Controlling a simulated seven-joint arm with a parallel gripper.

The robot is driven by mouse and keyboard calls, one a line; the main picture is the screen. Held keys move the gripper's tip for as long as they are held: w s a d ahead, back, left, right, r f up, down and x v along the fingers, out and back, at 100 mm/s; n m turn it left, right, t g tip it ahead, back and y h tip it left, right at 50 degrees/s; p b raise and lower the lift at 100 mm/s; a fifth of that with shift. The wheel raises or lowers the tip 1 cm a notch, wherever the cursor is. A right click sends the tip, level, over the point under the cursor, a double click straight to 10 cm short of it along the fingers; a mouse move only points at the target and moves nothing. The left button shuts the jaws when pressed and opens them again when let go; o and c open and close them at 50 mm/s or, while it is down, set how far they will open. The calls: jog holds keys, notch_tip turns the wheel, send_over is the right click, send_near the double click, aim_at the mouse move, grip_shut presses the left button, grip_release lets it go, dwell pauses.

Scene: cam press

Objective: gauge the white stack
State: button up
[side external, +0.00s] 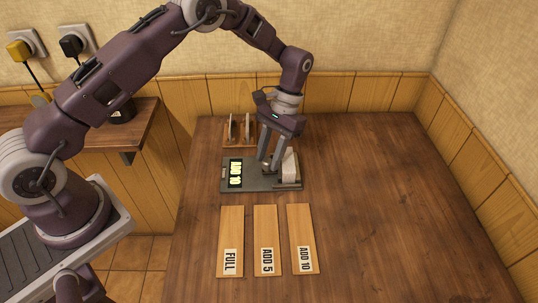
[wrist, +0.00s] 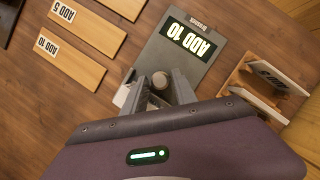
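The press (side external: 232,186) is a dark grey plate on the table, with a lit display (side external: 235,173) reading "ADD 10"; the wrist view shows the display too (wrist: 188,38). The white stack (side external: 290,167) stands at the plate's right end; in the wrist view it is partly hidden beside the fingers (wrist: 122,96). My gripper (side external: 270,163) points down over the plate, left of the stack. In the wrist view a round grey knob (wrist: 160,80) sits between the spread fingers; I cannot tell whether they touch it.
Three wooden boards lie in front of the press: "FULL" (side external: 231,232), "ADD 5" (side external: 265,232) and "ADD 10" (side external: 301,232). A wooden rack (side external: 239,136) holding upright plates stands behind the press. The table's right side is clear, with walls behind and to the right.

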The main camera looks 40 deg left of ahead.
jog(key=shift+s+f, duration=0.1)
jog(key=shift+c, duration=0.2)
grip_shut()
dwell(1.1)
